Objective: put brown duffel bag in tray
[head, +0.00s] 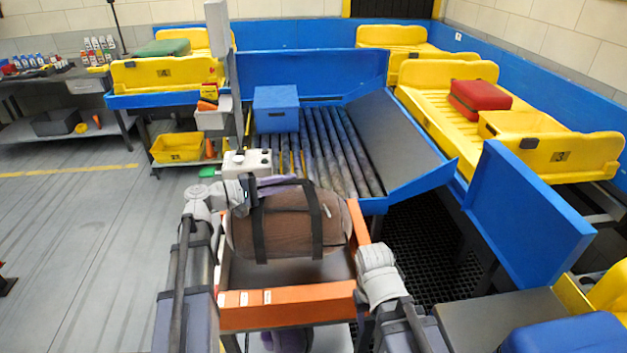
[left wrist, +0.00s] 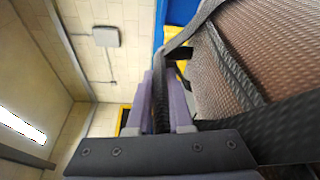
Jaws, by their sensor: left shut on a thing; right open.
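The brown duffel bag (head: 290,228) with dark straps is over the far part of an orange-rimmed cart (head: 290,308) in front of me. I cannot tell whether it rests on the cart or hangs just above it. My left gripper (head: 262,186) is at the bag's upper left. In the left wrist view its purple fingers (left wrist: 163,100) are shut on a dark strap, with the brown bag (left wrist: 270,55) to the right. Yellow trays stand at the back left (head: 150,75) and right (head: 565,150). My right arm is beside the cart's right edge; its gripper does not show.
A roller conveyor (head: 335,150) with blue sides lies beyond the cart, with a blue box (head: 276,108) on it. A red suitcase (head: 480,98) lies in a right tray, a green case (head: 162,47) in a left one. The floor at left is clear.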

